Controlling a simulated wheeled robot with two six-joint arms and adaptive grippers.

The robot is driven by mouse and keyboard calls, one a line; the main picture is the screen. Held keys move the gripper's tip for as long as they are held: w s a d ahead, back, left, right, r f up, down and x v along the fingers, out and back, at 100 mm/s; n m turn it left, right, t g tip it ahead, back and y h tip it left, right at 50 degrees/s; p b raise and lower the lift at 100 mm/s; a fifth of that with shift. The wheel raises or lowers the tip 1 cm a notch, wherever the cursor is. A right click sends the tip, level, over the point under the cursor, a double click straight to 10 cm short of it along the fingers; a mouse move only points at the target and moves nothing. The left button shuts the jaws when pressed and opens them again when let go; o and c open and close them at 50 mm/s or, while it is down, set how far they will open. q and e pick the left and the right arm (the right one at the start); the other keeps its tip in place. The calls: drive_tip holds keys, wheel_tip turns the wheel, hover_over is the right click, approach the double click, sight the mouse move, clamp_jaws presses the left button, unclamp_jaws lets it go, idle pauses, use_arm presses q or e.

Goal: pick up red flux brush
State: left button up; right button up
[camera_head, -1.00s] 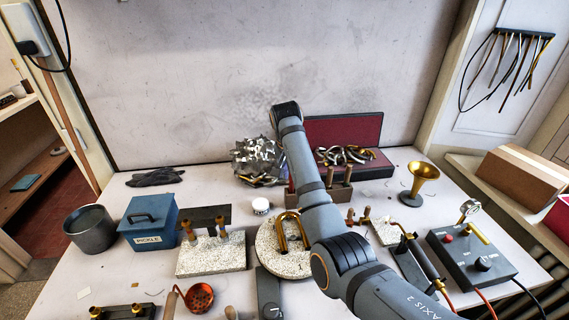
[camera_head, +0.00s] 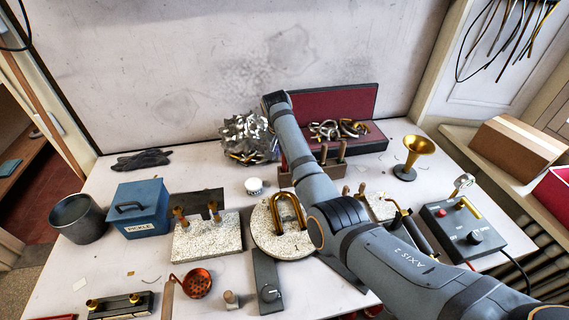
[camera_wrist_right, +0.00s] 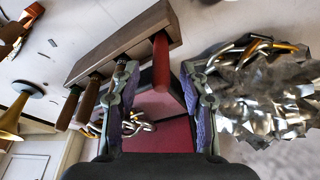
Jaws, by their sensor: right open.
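The red flux brush (camera_wrist_right: 160,62) shows in the right wrist view as a red handle standing out of the end of a wooden rack (camera_wrist_right: 118,42). My right gripper (camera_wrist_right: 162,92) is open, with purple-lined fingers on either side of the line to the handle. The handle's free end appears between the fingers, with gaps on both sides. In the head view my right arm reaches over the table to the rack (camera_head: 330,172) and hides the gripper and most of the brush. My left gripper is not in view.
Several wooden-handled tools stand in the same rack. Crumpled silvery foil (camera_head: 250,138) lies left of the arm, and a red-lined case (camera_head: 345,100) with metal parts stands behind. A brass horn bell (camera_head: 411,157) stands to the right. A round stone slab (camera_head: 268,240) lies in front.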

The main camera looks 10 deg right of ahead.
drive_tip(key=x, duration=0.3)
drive_tip(key=shift+w+f, duration=0.1)
drive_tip(key=shift+f, duration=0.3)
drive_tip(key=shift+r, duration=0.1)
drive_tip(key=c, duration=0.4)
clamp_jaws()
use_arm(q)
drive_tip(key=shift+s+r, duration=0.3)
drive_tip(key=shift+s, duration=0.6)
